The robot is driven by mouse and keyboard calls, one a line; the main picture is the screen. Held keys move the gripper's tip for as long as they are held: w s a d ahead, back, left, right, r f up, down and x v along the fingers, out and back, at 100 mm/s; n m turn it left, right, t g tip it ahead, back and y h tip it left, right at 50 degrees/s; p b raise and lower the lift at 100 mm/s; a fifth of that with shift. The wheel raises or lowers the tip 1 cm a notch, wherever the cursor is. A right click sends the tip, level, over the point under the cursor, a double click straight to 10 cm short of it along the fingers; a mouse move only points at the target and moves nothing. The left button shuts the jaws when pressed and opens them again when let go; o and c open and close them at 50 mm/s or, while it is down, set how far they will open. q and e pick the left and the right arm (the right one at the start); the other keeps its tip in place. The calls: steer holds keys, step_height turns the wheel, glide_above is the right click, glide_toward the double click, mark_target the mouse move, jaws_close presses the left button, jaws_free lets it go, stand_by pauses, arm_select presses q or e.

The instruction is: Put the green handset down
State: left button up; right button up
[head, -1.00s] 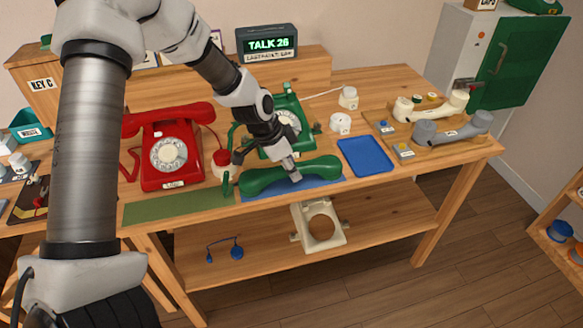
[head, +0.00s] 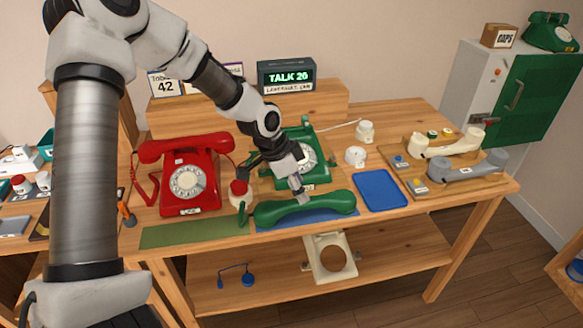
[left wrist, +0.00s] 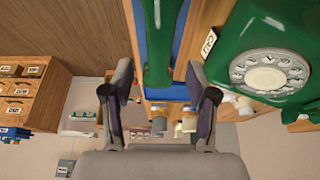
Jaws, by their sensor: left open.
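The green handset (head: 305,208) lies lengthwise on a blue mat (head: 265,227) at the table's front edge, in front of the green dial phone (head: 318,170). My left gripper (head: 299,192) is right above the handset's middle, with its fingers pointing down. In the left wrist view the handset (left wrist: 157,45) shows between the two spread fingers of my left gripper (left wrist: 160,95). The gripper is open and not closed on it. Whether a finger touches the handset, I cannot tell. My right gripper is out of view.
A red phone (head: 190,180) stands left, behind a green mat (head: 185,233). A blue tray (head: 380,190) lies empty to the right. Cream (head: 450,143) and grey (head: 460,167) handsets lie on a wooden board further right. A lit sign (head: 287,77) stands behind.

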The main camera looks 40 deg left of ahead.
arm_select(q)
steer(key=v, duration=0.6)
steer(key=shift+r, duration=0.1)
stand_by(0.9)
